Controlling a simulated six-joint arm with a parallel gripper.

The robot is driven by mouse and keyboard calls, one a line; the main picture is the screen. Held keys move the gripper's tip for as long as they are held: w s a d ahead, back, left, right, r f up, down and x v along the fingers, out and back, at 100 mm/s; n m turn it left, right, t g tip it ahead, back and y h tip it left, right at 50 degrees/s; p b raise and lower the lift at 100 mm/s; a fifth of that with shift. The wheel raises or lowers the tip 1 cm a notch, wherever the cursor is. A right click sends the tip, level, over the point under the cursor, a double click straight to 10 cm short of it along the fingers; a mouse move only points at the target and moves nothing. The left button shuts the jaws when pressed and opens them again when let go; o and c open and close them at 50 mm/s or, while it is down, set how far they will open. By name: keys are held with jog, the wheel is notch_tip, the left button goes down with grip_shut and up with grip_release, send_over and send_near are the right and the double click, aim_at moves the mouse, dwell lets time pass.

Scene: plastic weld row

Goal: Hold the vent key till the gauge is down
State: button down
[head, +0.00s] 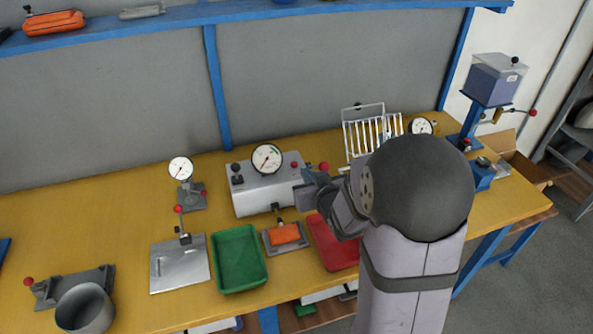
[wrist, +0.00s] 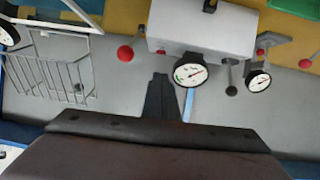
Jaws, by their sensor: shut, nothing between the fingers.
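A grey metal box (head: 265,190) stands on the bench with a round white gauge (head: 267,158) on top. The gauge also shows in the wrist view (wrist: 190,71); its needle is visible but its exact reading is too small to tell. A red ball knob (head: 323,166) is at the box's right end, and a black knob (head: 235,168) stands at its left. I cannot tell which one is the vent key. My gripper (head: 303,197) is shut and empty near the box's right end. In the wrist view my gripper (wrist: 160,80) appears beside the gauge.
An orange piece (head: 285,234) sits in a fixture before the box, between a green tray (head: 239,259) and a red tray (head: 333,243). A second gauge stand (head: 181,170) is left, a white wire rack (head: 365,132) behind right.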

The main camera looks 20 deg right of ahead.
jog(key=shift+w+d+r+t+b, duration=0.15)
jog(key=shift+w+r+t+b, duration=0.25)
jog(key=shift+w+r+t, duration=0.35)
jog(key=shift+f, duration=0.15)
jog(key=p, duration=0.3)
send_over(294, 164)
jog(key=s, duration=0.2)
jog(key=shift+s+f, duration=0.2)
jog(key=shift+f, duration=1.05)
notch_tip(294, 164, down, 2)
jog(key=shift+f, duration=0.1)
jog(key=shift+f+p, duration=0.35)
jog(key=shift+f, duration=0.55)
